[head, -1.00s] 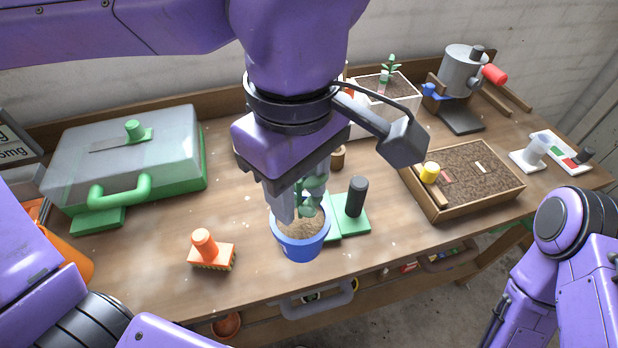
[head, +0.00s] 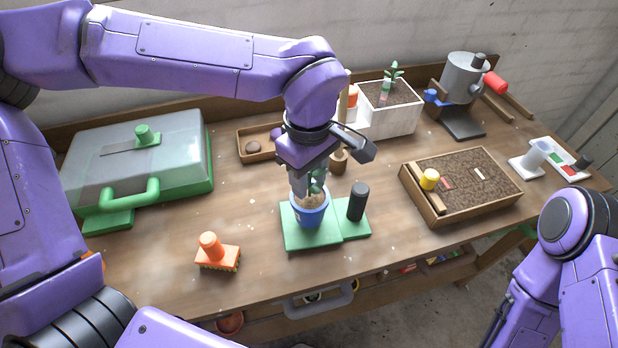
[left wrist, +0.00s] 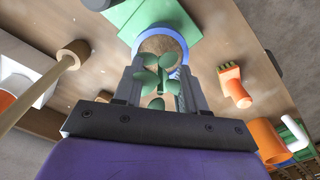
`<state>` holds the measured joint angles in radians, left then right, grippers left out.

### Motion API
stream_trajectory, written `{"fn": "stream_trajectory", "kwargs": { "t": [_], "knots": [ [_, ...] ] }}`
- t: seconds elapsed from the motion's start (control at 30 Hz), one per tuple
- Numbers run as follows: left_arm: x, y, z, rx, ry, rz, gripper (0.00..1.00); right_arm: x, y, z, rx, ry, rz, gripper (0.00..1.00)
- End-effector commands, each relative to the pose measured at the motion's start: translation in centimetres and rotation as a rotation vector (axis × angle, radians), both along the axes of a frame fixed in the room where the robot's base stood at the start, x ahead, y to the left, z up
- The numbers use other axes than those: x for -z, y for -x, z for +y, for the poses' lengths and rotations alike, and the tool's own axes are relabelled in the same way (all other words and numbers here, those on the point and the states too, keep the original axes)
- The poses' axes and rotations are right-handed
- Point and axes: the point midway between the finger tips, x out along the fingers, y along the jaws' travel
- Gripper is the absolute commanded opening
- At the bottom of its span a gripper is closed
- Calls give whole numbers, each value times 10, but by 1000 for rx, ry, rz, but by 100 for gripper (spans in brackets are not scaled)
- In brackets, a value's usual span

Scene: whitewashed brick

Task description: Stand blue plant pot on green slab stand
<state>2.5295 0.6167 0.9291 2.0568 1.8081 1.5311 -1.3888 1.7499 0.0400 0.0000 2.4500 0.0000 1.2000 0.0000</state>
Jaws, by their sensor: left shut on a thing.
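The blue plant pot (head: 311,216), with soil and a small green plant, is upright over the left part of the green slab stand (head: 298,241). I cannot tell whether its base touches the slab. My left gripper (head: 308,188) is above the pot, shut on it, and hides part of the plant. In the left wrist view the fingers (left wrist: 157,92) lie either side of the leaves, near the blue rim (left wrist: 183,48); the exact contact is hidden. The green slab (left wrist: 118,12) shows behind the pot there. My right gripper is out of view.
A black cylinder (head: 357,202) stands close right of the pot on green. An orange brush (head: 217,252) lies front left. A grey-green case (head: 140,165) is at left, a soil tray (head: 465,180) at right. A wooden peg (head: 338,160) stands behind. Bare table lies left of the slab.

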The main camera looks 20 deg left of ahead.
Motion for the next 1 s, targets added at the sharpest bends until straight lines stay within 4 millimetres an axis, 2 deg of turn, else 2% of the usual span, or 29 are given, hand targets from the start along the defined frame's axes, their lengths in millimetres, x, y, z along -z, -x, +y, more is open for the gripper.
{"fn": "stream_trajectory", "kwargs": {
  "t": [0.13, 0.5, 0.53, 0.6, 0.87, 1.0],
  "knots": [
    [13, 0, 0, 0, 0, -1, 0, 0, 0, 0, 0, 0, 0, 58],
    [17, 0, 0, 0, 1, 0, 0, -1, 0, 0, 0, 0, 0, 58],
    [17, 0, 0, 0, 1, 0, 47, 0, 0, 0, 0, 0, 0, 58],
    [17, 0, 0, -1, 1, 0, 66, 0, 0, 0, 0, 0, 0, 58],
    [17, 0, 0, -1, 0, -1, 66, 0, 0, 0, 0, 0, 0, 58],
    [3, 0, 0, -2, 2, -4, 66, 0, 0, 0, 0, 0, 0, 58]
  ]
}}
